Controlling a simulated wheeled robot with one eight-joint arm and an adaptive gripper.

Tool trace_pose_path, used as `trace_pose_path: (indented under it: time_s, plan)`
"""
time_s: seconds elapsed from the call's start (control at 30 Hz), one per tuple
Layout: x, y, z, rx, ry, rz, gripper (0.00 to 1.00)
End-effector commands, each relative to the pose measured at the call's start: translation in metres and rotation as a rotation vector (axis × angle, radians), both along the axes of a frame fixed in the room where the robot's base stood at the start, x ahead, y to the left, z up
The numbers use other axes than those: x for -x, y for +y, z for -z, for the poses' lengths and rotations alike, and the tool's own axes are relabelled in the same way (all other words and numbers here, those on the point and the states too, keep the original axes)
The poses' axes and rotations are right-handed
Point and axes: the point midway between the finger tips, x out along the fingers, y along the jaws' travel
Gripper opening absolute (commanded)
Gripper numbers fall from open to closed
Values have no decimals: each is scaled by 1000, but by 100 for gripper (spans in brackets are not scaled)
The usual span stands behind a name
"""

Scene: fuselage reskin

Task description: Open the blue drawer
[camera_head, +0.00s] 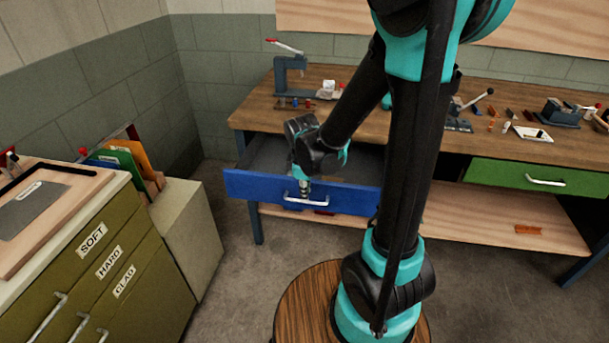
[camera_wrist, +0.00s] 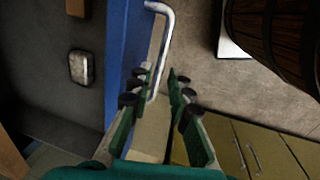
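The blue drawer (camera_head: 250,188) stands pulled out from under the left part of the workbench, with its dark inside showing behind the front. Its pale bar handle (camera_head: 320,202) is on the front face. In the wrist view the blue front (camera_wrist: 120,40) runs up and down, with the handle (camera_wrist: 165,40) to its right. My gripper (camera_head: 303,196) points down at the handle from above. In the wrist view my gripper (camera_wrist: 162,83) has its green fingers apart, and one end of the handle reaches between the fingertips, with a gap visible on the right side.
The workbench (camera_head: 390,118) carries a press and several small tools. A green drawer (camera_head: 520,176) is shut at the right. An olive cabinet (camera_head: 110,270) stands at the left. A round wooden top (camera_head: 300,300) is in front. A small pale object (camera_wrist: 82,67) lies inside the blue drawer.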

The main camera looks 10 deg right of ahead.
Motion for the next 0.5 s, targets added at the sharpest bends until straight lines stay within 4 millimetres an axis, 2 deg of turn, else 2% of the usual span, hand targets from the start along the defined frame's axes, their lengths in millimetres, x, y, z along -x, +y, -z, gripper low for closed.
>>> trace_pose_path:
  time_s: [0.5]
  plan:
    - [12, 4, -68, 0, 0, 0, 19]
